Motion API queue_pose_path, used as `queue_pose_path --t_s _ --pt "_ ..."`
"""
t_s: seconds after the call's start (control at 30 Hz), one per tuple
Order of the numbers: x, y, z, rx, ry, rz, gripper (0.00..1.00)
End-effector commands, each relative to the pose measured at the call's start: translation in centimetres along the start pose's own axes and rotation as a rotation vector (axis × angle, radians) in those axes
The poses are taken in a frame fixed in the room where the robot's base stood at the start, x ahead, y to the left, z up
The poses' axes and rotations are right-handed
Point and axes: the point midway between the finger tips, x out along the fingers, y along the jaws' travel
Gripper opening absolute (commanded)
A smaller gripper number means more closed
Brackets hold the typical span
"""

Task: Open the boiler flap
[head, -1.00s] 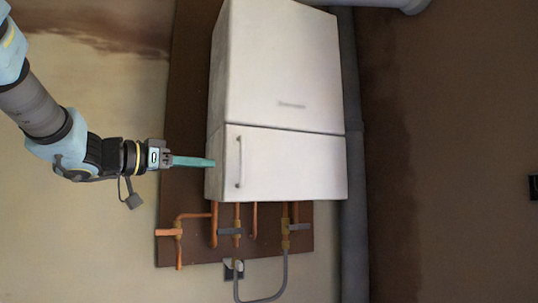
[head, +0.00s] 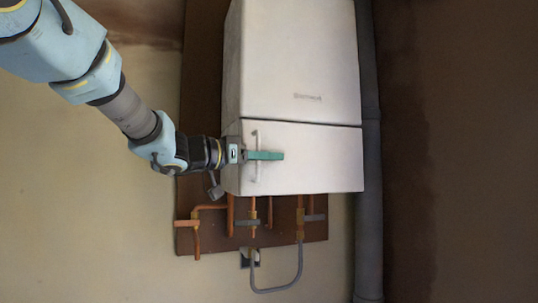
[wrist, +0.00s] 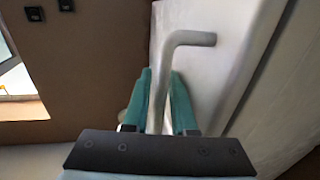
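The white boiler flap (head: 315,160) is the lower front panel of the boiler and looks closed. Its slim vertical bar handle (head: 258,173) is near the flap's left edge. My gripper (head: 266,155) reaches in from the left with its teal fingers across the handle. In the wrist view, the two fingers (wrist: 161,85) stand on either side of the handle (wrist: 190,38), with the bar between them. The gaps beside the bar are very small, and I cannot tell whether both fingers touch it.
The boiler's upper body (head: 295,60) is above the flap. Copper pipes and valves (head: 300,215) hang below it, with a grey hose (head: 300,268). A thick grey pipe (head: 369,180) runs along the right side. The space in front of the flap looks clear.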

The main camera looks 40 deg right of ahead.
Motion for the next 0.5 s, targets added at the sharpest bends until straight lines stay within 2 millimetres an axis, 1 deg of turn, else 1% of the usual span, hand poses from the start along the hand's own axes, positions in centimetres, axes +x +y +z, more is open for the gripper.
queue_pose_path --t_s 0.2,0.27,0.43,0.5 --pt "0.03 -0.01 0.04 0.000 0.000 0.000 0.25" --pt "0.02 -0.02 0.04 0.000 0.000 0.000 0.19" --pt "0.01 -0.02 0.04 0.000 0.000 -0.001 0.00" --pt "0.00 -0.03 0.04 0.000 0.000 -0.001 0.00"
